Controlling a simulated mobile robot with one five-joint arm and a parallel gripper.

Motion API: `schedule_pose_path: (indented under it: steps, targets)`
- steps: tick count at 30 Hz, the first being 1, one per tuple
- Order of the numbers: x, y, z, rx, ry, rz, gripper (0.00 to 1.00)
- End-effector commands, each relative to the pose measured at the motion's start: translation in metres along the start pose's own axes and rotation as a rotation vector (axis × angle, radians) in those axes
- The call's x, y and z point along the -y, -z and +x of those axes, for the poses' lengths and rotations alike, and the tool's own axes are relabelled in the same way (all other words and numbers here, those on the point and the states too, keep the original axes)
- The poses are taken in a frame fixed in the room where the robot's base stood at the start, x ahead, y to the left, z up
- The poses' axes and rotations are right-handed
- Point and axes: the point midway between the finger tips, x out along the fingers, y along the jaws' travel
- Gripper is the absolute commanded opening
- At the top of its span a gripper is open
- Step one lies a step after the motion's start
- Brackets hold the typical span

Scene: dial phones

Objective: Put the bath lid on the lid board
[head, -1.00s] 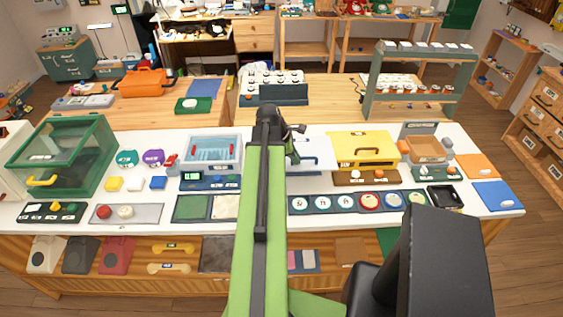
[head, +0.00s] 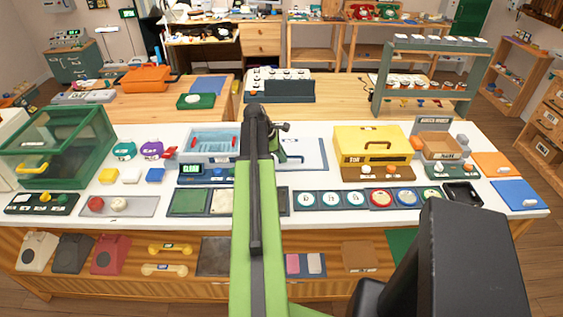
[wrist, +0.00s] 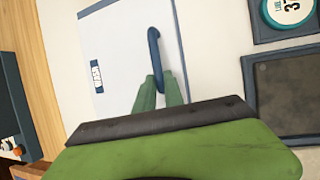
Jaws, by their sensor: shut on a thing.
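The bath lid (wrist: 125,55) shows in the wrist view as a white panel with a thin blue edge, a blue bar handle and a dark label at its left side. My gripper (wrist: 159,88) is shut on this handle, its green fingers on either side of the bar. In the head view the white, blue-edged panel (head: 313,153) lies partly hidden behind my arm, and my gripper (head: 284,158) is over its left part. I cannot tell the lid from the lid board there, nor any gap between them. The bath (head: 210,141) stands open to the left, with red handles inside.
A yellow box (head: 371,144) stands right of the panel. A row of round dials (head: 380,199) lies in front, with dark and pale pads (head: 189,202) to the left. A green glass case (head: 60,147) stands at the far left of the white counter.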

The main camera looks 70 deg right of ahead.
Motion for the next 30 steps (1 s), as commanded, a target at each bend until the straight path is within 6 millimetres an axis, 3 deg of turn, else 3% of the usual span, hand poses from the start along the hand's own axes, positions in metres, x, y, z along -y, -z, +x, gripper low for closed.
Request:
schedule_pose_path:
  steps: [8,9,14,25,30]
  targets:
    - [0.000,0.001,0.001,0.000,0.000,-0.001,0.00]
    - [0.000,0.001,0.001,-0.001,0.000,-0.001,0.15]
    - [0.000,0.001,0.000,-0.001,0.000,-0.001,0.35]
    - [-0.001,-0.001,-0.004,-0.001,0.000,-0.002,0.35]
    - [-0.001,-0.002,-0.028,-0.001,-0.001,-0.003,0.35]
